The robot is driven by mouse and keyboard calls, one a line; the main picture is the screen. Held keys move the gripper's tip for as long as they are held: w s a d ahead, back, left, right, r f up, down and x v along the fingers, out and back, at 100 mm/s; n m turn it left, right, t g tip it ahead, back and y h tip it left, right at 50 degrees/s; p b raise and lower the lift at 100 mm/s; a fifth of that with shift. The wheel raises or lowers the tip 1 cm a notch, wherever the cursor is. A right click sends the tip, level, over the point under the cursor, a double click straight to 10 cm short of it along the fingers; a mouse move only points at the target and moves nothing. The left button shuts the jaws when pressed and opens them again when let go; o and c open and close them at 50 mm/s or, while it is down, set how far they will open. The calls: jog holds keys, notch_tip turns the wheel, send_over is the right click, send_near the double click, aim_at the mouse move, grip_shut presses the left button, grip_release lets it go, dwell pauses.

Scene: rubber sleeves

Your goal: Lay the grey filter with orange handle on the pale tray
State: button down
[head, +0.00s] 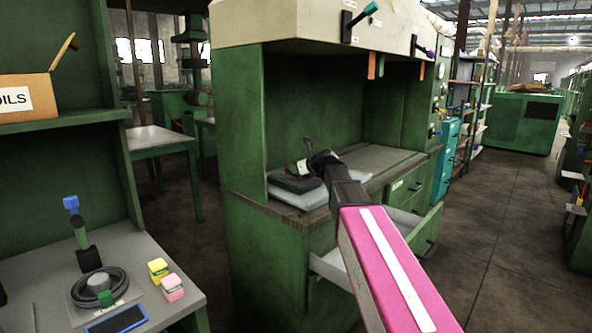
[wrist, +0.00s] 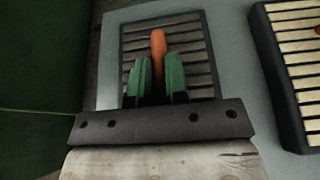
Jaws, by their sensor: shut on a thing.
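My gripper (wrist: 160,82) has green fingers shut on the orange handle (wrist: 158,48) of the grey filter. The grey filter (wrist: 196,50) is a dark-framed panel with grey slats, partly hidden by the fingers. It lies over the pale tray (wrist: 112,60), inside the tray's outline; I cannot tell whether it touches. In the head view the pale tray (head: 326,197) sits at the left end of the green cabinet's worktop. A dark flat piece (head: 297,184) shows over it there, and my wrist hides part of that area.
A second filter (wrist: 290,72), with cream slats and a dark frame, is to the right in the wrist view, cut off by the edge. The green cabinet wall (wrist: 40,80) is close on the left. The worktop (head: 380,160) to the right is bare. An open drawer (head: 325,268) sticks out below.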

jog(key=c, duration=1.1)
grip_release()
jog(key=v, duration=1.2)
jog(key=shift+r, duration=0.15)
